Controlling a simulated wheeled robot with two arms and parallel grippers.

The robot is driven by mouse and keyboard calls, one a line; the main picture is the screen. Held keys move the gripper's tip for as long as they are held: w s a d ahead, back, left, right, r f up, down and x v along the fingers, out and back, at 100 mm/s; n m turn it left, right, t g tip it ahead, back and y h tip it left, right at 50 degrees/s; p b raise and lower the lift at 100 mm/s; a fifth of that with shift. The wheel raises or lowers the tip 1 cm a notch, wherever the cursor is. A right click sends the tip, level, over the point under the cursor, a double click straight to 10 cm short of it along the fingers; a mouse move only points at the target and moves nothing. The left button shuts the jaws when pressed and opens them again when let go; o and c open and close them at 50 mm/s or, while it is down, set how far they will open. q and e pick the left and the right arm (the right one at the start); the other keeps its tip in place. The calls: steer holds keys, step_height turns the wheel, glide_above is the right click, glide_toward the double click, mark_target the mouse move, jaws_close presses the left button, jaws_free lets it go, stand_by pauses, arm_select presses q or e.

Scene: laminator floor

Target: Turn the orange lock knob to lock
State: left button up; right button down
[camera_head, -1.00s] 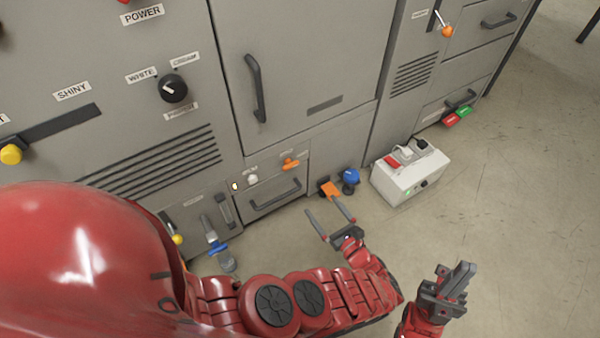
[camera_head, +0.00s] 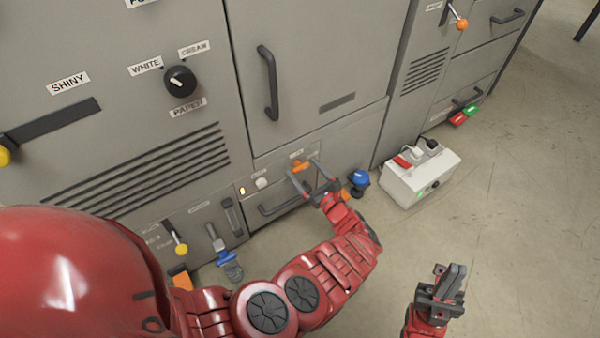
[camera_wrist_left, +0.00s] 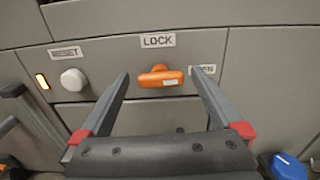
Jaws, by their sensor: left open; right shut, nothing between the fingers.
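The orange lock knob (camera_head: 299,166) is on the low grey panel of the machine, above a dark drawer handle. In the left wrist view the knob (camera_wrist_left: 160,77) lies roughly level, below a LOCK label (camera_wrist_left: 158,41) and left of a label partly hidden by a finger that seems to read OPEN. My left gripper (camera_head: 305,168) is open, with its fingers pointing at the panel on either side of the knob. In the wrist view a gap shows between the knob and each finger. My right gripper (camera_head: 455,282) is shut and empty, over the floor at the lower right.
A white round button (camera_wrist_left: 74,82) under a RESET label and a lit orange lamp (camera_wrist_left: 42,81) are left of the knob. A blue knob (camera_head: 359,179) and a white box (camera_head: 420,177) with switches are to the right.

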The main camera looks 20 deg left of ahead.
arm_select(q)
steer(key=c, duration=1.3)
